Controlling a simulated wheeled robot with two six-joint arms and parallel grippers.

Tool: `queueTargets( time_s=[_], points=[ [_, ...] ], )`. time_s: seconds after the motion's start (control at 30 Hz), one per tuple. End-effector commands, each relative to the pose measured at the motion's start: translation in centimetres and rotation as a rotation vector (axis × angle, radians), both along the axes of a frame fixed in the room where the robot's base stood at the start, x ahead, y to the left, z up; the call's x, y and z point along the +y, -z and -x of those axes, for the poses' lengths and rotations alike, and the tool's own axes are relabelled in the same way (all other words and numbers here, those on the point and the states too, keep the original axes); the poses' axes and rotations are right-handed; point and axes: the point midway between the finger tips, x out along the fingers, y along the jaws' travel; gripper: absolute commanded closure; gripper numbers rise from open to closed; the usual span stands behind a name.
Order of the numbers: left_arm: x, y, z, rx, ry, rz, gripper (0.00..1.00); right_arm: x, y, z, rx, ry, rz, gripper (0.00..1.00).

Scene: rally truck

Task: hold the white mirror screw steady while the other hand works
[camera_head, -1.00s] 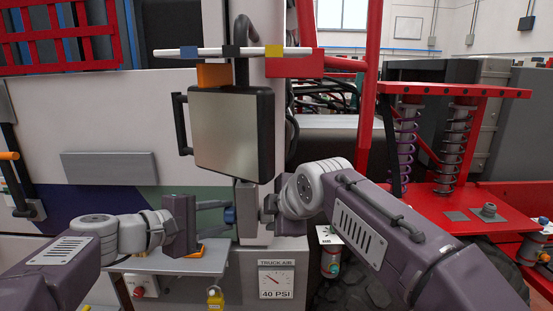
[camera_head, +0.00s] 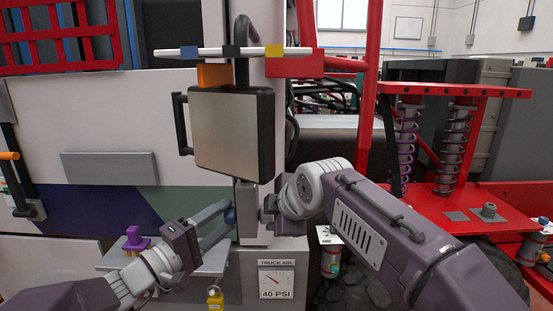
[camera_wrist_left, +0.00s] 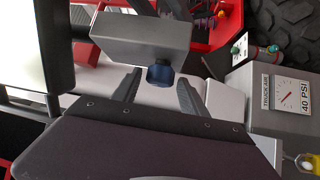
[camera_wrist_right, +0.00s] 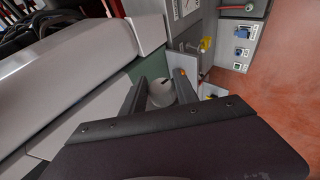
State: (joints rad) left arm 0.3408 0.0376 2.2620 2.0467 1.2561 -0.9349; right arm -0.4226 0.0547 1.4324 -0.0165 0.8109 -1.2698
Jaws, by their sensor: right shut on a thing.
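The white mirror screw (camera_wrist_right: 162,93) is a pale round cylinder, seen between the fingers in the right wrist view. My right gripper (camera_wrist_right: 160,88) is shut on it. In the head view my right gripper (camera_head: 264,210) is at the right side of the post under the mirror, and the screw is hidden there. The square mirror (camera_head: 230,130) hangs above. A dark blue knob (camera_wrist_left: 160,75) sticks out of the grey mirror bracket (camera_wrist_left: 140,40), also seen in the head view (camera_head: 230,215). My left gripper (camera_wrist_left: 158,92) is open around it, with gaps on both sides.
A small shelf (camera_head: 212,262) below carries a purple object (camera_head: 135,238). A gauge marked TRUCK AIR (camera_head: 276,280) and a yellow tag (camera_head: 215,299) are lower down. The red suspension frame (camera_head: 450,90) is at the right.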

Motion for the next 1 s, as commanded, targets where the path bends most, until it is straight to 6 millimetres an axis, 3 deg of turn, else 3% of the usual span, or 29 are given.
queueTargets(
  time_s=[0.17,1.0],
  points=[
    [0.0,-0.4,0.0,0.076,0.000,-0.006,0.49,0.0,0.5,0.1,0.014,-0.001,0.005,1.00],
    [0.1,-1.2,-0.8,1.124,-0.002,-0.006,0.49,0.0,0.5,0.1,0.014,-0.001,0.004,1.00]
  ],
)
